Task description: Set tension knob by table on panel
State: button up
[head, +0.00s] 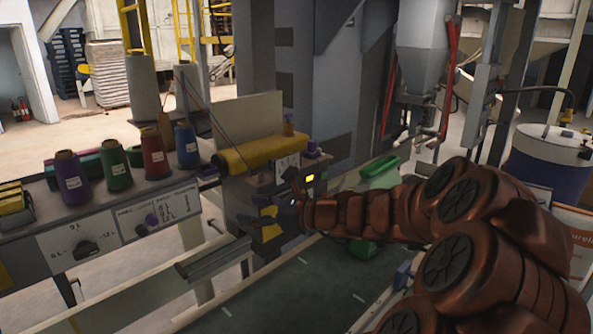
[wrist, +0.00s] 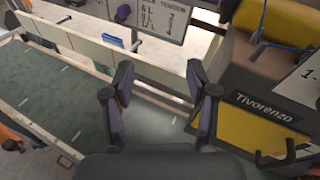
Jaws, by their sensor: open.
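My gripper (head: 280,203) is open and empty in front of the sewing machine (head: 232,205); its fingers (wrist: 158,85) are spread in the wrist view. A white scale plate (head: 287,166) is on the machine; its edge, with a "1" mark, shows in the wrist view (wrist: 312,78). I cannot make out a knob on it. The table's figures are unreadable.
A panel with a black dial (head: 86,248) is at left. Thread cones, purple (head: 70,180), green (head: 115,165), red (head: 153,153) and blue (head: 186,146), stand on the shelf. A dark conveyor belt (head: 305,290) runs below my arm. A green funnel-like part (head: 380,172) is behind my arm.

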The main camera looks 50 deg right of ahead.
jog(key=s+d+r+m+t+h, duration=0.1)
jog(key=s+d+m+t+h, duration=0.2)
jog(key=d, duration=0.5)
jog(key=s+d+r+m+h, duration=0.1)
jog(key=s+d+m+h, duration=0.15)
jog(key=d+m, duration=0.4)
jog(key=w+d+n+p, duration=0.1)
jog(key=w+p, duration=0.1)
jog(key=w, duration=0.6)
jog(key=shift+w+d+r+h, duration=0.15)
jog(key=shift+d+r+h, duration=0.1)
jog(key=shift+d+h, duration=0.2)
grip_shut()
